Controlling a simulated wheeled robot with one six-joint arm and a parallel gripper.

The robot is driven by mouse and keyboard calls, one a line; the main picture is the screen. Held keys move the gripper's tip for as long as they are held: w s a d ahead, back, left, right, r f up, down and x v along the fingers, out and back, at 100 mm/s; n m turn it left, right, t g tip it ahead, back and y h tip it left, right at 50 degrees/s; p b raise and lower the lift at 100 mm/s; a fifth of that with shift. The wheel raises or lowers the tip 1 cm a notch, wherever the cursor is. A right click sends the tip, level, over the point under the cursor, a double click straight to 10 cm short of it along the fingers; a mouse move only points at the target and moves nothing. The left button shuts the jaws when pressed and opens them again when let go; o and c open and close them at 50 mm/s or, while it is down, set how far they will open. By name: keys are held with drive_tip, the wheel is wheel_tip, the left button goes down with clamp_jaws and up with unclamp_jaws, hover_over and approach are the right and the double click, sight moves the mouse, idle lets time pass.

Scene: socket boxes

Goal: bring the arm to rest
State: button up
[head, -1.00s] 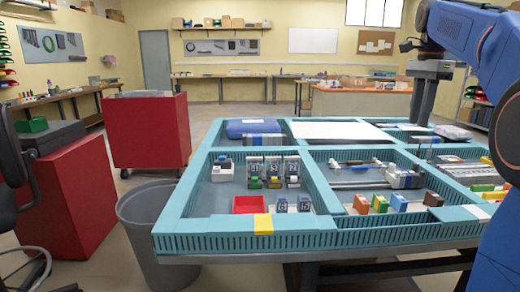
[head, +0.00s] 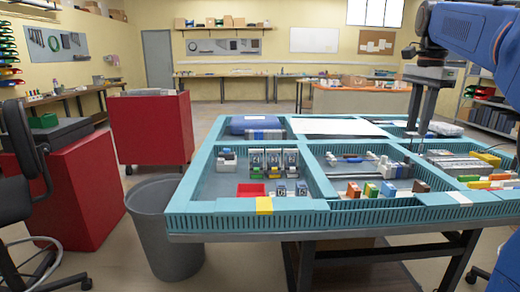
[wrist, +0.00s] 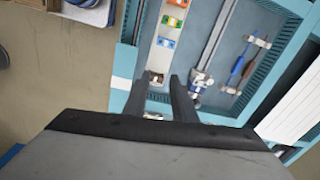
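My arm reaches in from the right edge of the head view, its blue links bent at the top right. My gripper (head: 424,131) hangs pointing down over the right part of the blue-green divided table (head: 330,213). In the wrist view my gripper (wrist: 160,78) shows two dark fingers standing apart, with no object visibly held between them. Compartments with small parts lie beyond the fingers. The height of the fingertips above the table is hard to tell.
A red tray (head: 251,190), small numbered boxes (head: 273,160) and coloured blocks (head: 371,190) lie in the compartments. A grey bin (head: 172,230), red cabinets (head: 150,130) and a black chair (head: 22,150) stand left. Floor is open behind the table.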

drive_tip(key=s+a+f+n+t, duration=0.1)
drive_tip(key=s+a+f+n, duration=0.3)
drive_tip(key=s+f, duration=0.5)
drive_tip(key=s+a+f+n+t, duration=0.2)
drive_tip(key=s+a+f+n, duration=0.3)
drive_tip(key=s+f, duration=0.4)
drive_tip(key=s+a+f+n+t, duration=0.1)
drive_tip(key=s+a+f+n, duration=0.3)
drive_tip(key=s+f+n, duration=0.3)
drive_tip(key=s+f, duration=0.3)
drive_tip(key=f, duration=0.3)
drive_tip(key=shift+a+f, duration=0.3)
